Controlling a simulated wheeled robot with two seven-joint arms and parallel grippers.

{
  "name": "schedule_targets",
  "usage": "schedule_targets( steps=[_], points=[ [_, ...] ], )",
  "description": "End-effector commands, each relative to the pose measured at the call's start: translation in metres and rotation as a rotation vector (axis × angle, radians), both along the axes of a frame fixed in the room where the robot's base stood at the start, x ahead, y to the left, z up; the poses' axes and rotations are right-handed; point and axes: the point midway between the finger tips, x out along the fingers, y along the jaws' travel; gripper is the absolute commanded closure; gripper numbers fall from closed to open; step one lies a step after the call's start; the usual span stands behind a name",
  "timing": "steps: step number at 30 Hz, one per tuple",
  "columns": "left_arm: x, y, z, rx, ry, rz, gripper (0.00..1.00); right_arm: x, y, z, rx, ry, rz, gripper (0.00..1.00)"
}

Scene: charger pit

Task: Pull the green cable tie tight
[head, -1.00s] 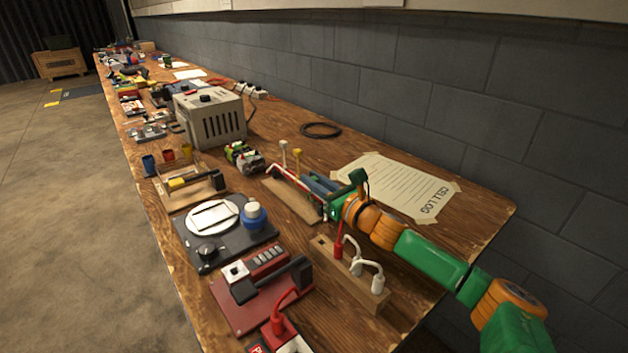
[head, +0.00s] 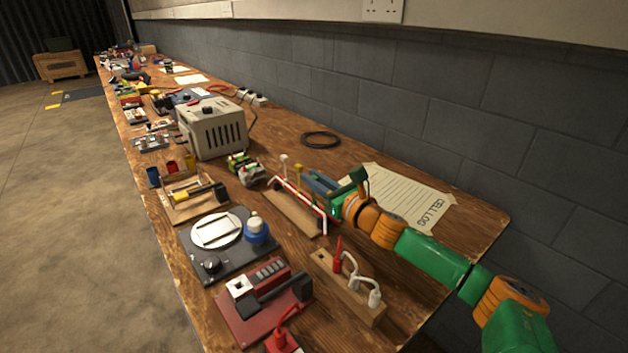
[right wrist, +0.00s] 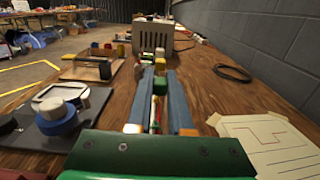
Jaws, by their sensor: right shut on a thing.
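My right gripper (head: 312,180) is over a wooden stand (head: 290,213) that carries a red and white cable run (head: 298,196) and upright pegs with white and yellow tops. In the right wrist view, its two blue fingers (right wrist: 159,90) are closed around a narrow green piece (right wrist: 160,86), which appears to be the green cable tie. The fingers and nearby parts hide most of the tie, and I cannot tell how tight its loop is. My left gripper is not in view.
A wooden block with red and white plugs (head: 350,287) stands in front of the arm. A taped paper sheet (head: 415,205) lies behind it. A black cable coil (head: 321,140) and a grey vented box (head: 213,128) are farther back.

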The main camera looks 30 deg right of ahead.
Motion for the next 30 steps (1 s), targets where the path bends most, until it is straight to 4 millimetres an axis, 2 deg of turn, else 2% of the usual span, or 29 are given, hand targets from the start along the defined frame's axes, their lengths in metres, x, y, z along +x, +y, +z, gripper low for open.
schedule_targets(
  steps=[1,9,10,12,13,23,30],
  points=[
    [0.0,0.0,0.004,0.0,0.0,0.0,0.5,0.0,0.0,0.005,-0.001,0.0,0.0,1.0],
    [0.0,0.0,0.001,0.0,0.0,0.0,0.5,0.0,0.0,0.002,0.0,-0.001,0.0,1.0],
    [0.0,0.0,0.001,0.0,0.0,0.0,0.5,0.0,0.0,0.002,0.0,-0.001,0.0,0.73],
    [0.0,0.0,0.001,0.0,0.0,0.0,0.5,0.0,0.0,0.002,0.0,-0.001,0.0,0.54],
    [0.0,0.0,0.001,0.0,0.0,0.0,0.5,0.0,0.0,0.002,0.0,-0.001,0.0,0.5],
    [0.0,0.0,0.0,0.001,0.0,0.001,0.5,-0.002,0.0,0.001,0.001,0.0,0.0,0.5],
    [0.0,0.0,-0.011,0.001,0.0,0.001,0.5,-0.027,-0.002,-0.003,-0.002,0.004,0.002,0.5]
  ],
)
